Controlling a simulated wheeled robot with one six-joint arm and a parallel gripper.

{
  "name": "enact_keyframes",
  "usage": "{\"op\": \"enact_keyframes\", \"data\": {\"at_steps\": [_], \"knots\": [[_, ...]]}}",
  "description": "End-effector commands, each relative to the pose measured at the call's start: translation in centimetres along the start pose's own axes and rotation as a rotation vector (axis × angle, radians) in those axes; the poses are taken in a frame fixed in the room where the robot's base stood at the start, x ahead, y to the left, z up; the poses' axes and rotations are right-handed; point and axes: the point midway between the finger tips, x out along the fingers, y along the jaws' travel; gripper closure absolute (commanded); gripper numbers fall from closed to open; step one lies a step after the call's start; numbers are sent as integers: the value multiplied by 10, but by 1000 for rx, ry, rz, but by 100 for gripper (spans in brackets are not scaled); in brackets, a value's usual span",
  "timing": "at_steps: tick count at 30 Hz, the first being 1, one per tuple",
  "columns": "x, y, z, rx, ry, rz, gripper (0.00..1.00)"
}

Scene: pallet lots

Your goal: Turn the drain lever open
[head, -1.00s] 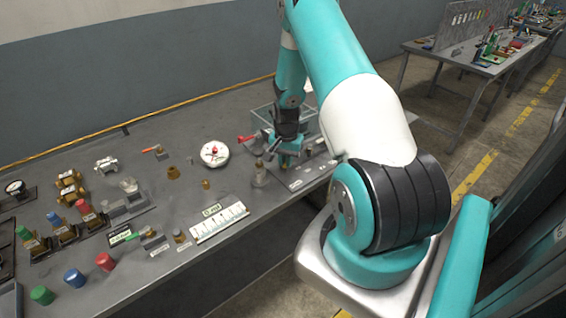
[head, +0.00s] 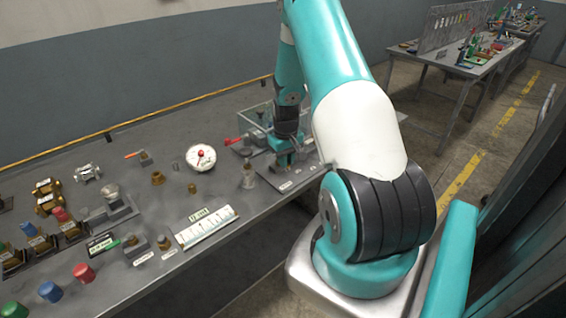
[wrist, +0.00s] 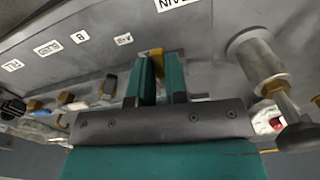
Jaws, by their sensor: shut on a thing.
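My gripper (wrist: 161,82) points at the grey bench's panel, its two teal fingers close together. Between the fingertips is a yellow, brass-like piece (wrist: 156,56), which I take to be the drain lever. A white label (wrist: 172,4) cut off at the top edge, ending in what looks like "AIN", lies close to it. In the head view my gripper (head: 284,163) is low over the bench's right part, and the lever is hidden there by the fingers. The lever's angle cannot be told.
A metal cylinder fitting (wrist: 257,60) stands close to the right of the fingers. In the head view a red-handled part (head: 234,141), a round white dial (head: 201,158) and a small bottle-like fitting (head: 248,177) are left of my gripper. A clear-walled box (head: 262,112) stands behind.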

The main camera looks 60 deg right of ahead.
Motion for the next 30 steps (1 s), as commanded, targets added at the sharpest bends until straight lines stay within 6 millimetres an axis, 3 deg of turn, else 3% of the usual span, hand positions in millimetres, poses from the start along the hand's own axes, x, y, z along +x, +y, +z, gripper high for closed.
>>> {"op": "enact_keyframes", "data": {"at_steps": [10,26,27,30], "knots": [[0,5,-1,-127,2,1,100],[-1,6,-1,-148,3,2,100],[-1,6,-1,-147,3,2,77],[-1,6,-1,-147,2,1,60]]}}
